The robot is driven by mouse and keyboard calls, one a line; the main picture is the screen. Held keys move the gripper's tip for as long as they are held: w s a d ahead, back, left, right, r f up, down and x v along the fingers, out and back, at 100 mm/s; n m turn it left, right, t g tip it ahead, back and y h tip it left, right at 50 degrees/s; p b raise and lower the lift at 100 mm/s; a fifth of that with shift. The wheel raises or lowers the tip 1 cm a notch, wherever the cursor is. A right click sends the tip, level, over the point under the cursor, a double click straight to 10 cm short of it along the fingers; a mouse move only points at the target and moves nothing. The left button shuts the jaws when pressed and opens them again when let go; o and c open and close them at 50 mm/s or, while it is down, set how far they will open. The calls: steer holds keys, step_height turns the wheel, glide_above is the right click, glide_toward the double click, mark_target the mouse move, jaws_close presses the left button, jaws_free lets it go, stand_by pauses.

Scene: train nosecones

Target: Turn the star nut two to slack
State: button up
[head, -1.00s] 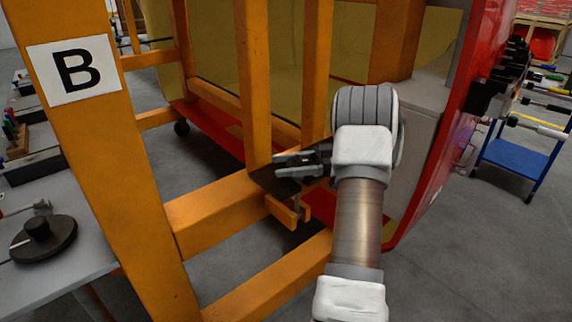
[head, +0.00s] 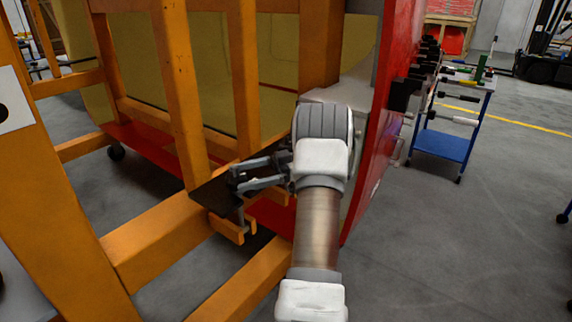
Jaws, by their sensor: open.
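I cannot make out star nut two in this view; it may be hidden or too small to tell. My gripper (head: 236,178) points left from the end of my arm, its two dark fingers apart with nothing visible between them. It is in front of a dark flat plate (head: 208,198) on the orange frame (head: 150,240). A small orange bracket (head: 228,229) with a thin metal piece beside it sits just below the gripper. I cannot tell whether the fingers touch the plate.
Orange posts (head: 183,90) rise close behind and left of the gripper. A red panel edge (head: 385,120) stands right of my arm. A blue cart (head: 442,144) with tools is farther right. Grey floor (head: 440,240) is open at the lower right.

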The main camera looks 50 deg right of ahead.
steer(key=p+v, duration=0.2)
steer(key=v, duration=1)
